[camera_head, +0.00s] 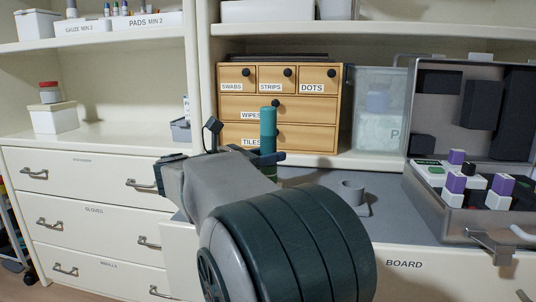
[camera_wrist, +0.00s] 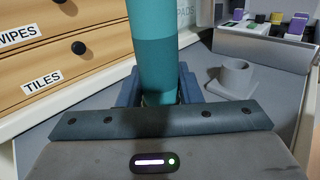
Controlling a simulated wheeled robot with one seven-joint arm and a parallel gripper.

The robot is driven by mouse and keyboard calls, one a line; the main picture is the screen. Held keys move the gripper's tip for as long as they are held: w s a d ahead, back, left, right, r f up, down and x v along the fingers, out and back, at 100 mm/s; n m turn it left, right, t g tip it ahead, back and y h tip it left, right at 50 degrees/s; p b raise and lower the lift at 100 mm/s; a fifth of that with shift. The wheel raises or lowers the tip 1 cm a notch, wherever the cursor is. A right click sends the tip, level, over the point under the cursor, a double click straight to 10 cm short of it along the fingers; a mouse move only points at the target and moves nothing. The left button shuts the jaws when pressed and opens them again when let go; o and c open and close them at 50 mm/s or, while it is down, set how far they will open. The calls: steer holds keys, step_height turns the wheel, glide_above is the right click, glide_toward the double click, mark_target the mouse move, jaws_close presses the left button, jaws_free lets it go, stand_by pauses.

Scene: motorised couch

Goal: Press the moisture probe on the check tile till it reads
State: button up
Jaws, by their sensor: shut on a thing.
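My gripper (camera_head: 268,158) is shut on a teal cylinder, which looks like the moisture probe (camera_head: 268,128), and holds it upright over the grey counter. In the wrist view the probe (camera_wrist: 152,42) stands between the dark blue fingers of my gripper (camera_wrist: 158,92). The probe's lower end is hidden behind my gripper, so I cannot tell whether it touches anything. I cannot make out the check tile or a reading in either view. A grey round holder (camera_head: 353,196) stands empty on the counter to the right of my gripper; it also shows in the wrist view (camera_wrist: 235,75).
A wooden drawer box (camera_head: 310,108) with labelled drawers, one marked TILES, stands behind the probe. An open metal case (camera_head: 428,215) with purple-topped and other items is at the right. A translucent bin (camera_head: 378,125) stands between them. White drawers (camera_head: 90,205) fill the left.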

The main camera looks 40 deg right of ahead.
mark_target(268, 127)
steer(key=shift+f, duration=0.5)
stand_by(0.9)
steer(key=shift+r+p, duration=1.3)
steer(key=shift+r, duration=2.35)
